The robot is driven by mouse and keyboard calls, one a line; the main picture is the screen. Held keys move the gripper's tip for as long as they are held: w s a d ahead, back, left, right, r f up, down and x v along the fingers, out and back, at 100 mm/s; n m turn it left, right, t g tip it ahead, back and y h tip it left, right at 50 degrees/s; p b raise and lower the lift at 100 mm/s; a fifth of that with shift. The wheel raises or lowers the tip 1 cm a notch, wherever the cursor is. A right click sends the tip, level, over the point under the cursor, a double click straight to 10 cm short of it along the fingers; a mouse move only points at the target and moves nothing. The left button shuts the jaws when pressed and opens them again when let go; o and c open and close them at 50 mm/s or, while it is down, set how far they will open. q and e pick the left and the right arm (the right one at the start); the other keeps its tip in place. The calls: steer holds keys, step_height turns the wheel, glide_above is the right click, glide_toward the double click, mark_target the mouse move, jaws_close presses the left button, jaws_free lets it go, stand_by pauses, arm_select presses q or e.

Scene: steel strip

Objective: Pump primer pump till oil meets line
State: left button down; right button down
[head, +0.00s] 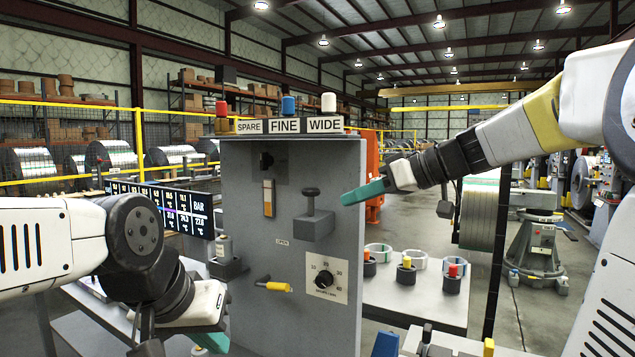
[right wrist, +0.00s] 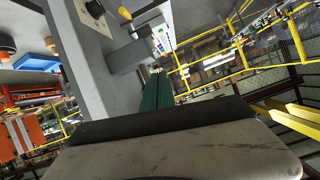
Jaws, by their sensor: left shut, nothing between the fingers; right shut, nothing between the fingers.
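The primer pump (head: 311,224) is a grey block on the panel front with a dark plunger knob (head: 311,192) standing up from it. Left of it, a narrow sight glass (head: 268,198) shows amber oil; its line is too small to make out. My right gripper (head: 366,192) is shut and empty, its green fingers just right of the pump knob and apart from it. Its green fingers also show in the right wrist view (right wrist: 157,92), beside the grey panel. My left gripper (head: 212,340) is low at the panel's lower left, shut and empty, partly hidden by its own wrist.
The grey panel (head: 240,165) also carries a yellow-handled lever (head: 278,287) and a dial (head: 324,279). Labels SPARE, FINE and WIDE top it. A display (head: 165,208) stands left. A table (head: 415,303) with rings and colored-topped pots lies right.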

steer(key=w+r, duration=0.1)
steer(key=w+d+r+n+y, duration=0.1)
steer(key=w+r, duration=0.1)
steer(key=w+r+n+t+y, duration=0.1)
steer(key=shift+w+d+r, duration=0.2)
steer(key=shift+w+d, duration=0.05)
glide_above(313, 204)
steer(key=d, duration=0.1)
steer(key=shift+s+d+f, duration=0.1)
steer(key=shift+s+f, duration=0.05)
steer(key=shift+f, duration=0.5)
steer(key=shift+s+d+f, duration=0.1)
steer(key=shift+f, duration=0.5)
steer(key=shift+f, duration=2.45)
steer(key=shift+s+f, duration=0.1)
